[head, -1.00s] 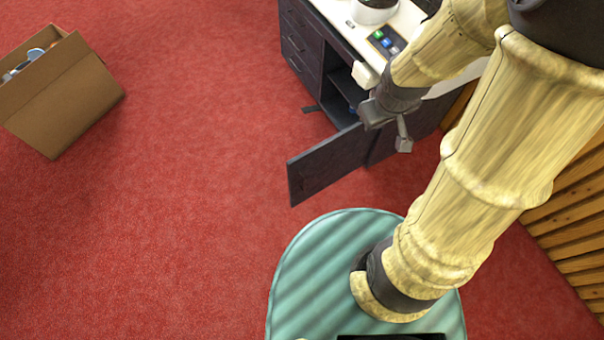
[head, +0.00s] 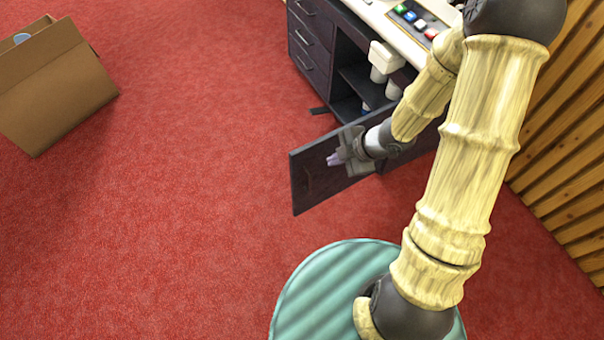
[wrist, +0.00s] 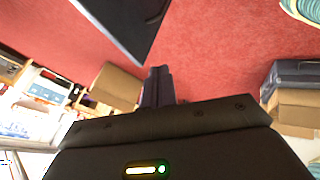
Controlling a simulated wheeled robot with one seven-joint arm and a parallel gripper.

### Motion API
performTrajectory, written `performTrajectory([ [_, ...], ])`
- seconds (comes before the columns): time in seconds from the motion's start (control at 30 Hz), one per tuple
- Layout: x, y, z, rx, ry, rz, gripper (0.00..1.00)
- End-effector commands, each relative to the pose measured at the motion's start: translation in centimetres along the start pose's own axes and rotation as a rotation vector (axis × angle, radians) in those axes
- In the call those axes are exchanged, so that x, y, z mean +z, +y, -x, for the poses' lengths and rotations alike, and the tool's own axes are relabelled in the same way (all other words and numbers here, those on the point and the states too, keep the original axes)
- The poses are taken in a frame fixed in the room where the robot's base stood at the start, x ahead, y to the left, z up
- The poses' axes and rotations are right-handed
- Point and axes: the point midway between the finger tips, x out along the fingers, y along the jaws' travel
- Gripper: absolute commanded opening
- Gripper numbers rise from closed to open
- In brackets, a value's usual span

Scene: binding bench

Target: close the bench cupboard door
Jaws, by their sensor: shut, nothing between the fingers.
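The bench cupboard door (head: 312,183) is a dark panel standing open, swung out from the bench over the red floor. The cupboard's dark opening (head: 349,108) shows behind it. My gripper (head: 335,158) is shut and empty, in front of the door's upper part in the head view; I cannot tell whether it touches. In the wrist view the closed fingers (wrist: 158,86) point up the picture, and a dark panel that looks like the door (wrist: 128,22) is above them with a visible gap. My forearm hides the hinge side of the door.
The bench has a drawer stack (head: 310,42) left of the opening and a pale top with a coloured button panel (head: 417,20). A cardboard box (head: 58,88) stands far left. A slatted wooden wall (head: 560,150) is at right. Red floor left of the door is clear.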

Motion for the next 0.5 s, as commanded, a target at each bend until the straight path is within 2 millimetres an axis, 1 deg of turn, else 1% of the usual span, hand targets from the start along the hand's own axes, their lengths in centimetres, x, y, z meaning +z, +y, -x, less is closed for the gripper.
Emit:
performTrajectory([
  [0.03, 0.17, -0.74, -1.51, -0.003, 0.032, 0.033, 0.0],
  [0.1, -0.11, -1.03, -2.0, -0.006, 0.061, 0.068, 0.0],
  [0.5, -0.37, -1.02, -2.02, -0.007, 0.071, 0.081, 0.0],
])
